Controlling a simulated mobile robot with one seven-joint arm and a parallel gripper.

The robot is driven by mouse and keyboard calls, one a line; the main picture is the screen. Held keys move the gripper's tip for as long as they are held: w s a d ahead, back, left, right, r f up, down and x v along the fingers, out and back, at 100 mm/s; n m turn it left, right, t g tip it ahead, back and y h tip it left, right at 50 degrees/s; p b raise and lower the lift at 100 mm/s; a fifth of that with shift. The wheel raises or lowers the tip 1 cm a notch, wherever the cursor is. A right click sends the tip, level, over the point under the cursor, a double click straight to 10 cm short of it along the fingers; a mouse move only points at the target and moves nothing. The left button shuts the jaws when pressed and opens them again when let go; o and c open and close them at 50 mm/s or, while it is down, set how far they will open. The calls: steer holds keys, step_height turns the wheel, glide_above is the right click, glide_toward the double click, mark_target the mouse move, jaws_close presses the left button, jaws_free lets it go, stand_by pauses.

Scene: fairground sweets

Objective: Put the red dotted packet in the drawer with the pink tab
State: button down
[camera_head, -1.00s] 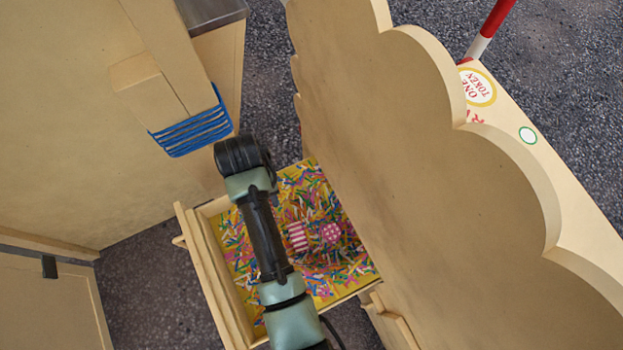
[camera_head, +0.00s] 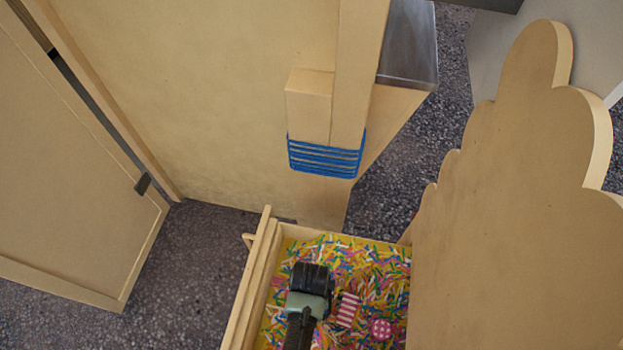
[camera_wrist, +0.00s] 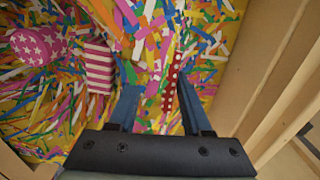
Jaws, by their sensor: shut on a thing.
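The red packet with white dots (camera_wrist: 172,84) shows in the wrist view between my fingers, edge-on and close against the right finger. My gripper (camera_wrist: 157,84) is shut on it, low over coloured paper shreds. In the head view my arm reaches down into an open drawer (camera_head: 262,290) filled with these shreds, and it hides the gripper and the dotted packet. I see no pink tab on any drawer.
A pink-and-white striped packet (camera_head: 347,309) and a pink packet with white stars (camera_head: 380,329) lie in the shreds. A tall scalloped panel (camera_head: 510,200) stands right of the drawer. A blue wire rack (camera_head: 325,157) hangs behind it. Dark floor (camera_head: 190,270) is clear to the left.

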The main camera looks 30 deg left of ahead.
steer(key=shift+f+b, duration=0.7)
steer(key=shift+f, duration=1.25)
steer(key=shift+f, duration=0.1)
steer(key=shift+c, duration=1.7)
jaws_free()
step_height(320, 180, up, 12)
steer(key=p, duration=0.4)
steer(key=shift+w, duration=0.1)
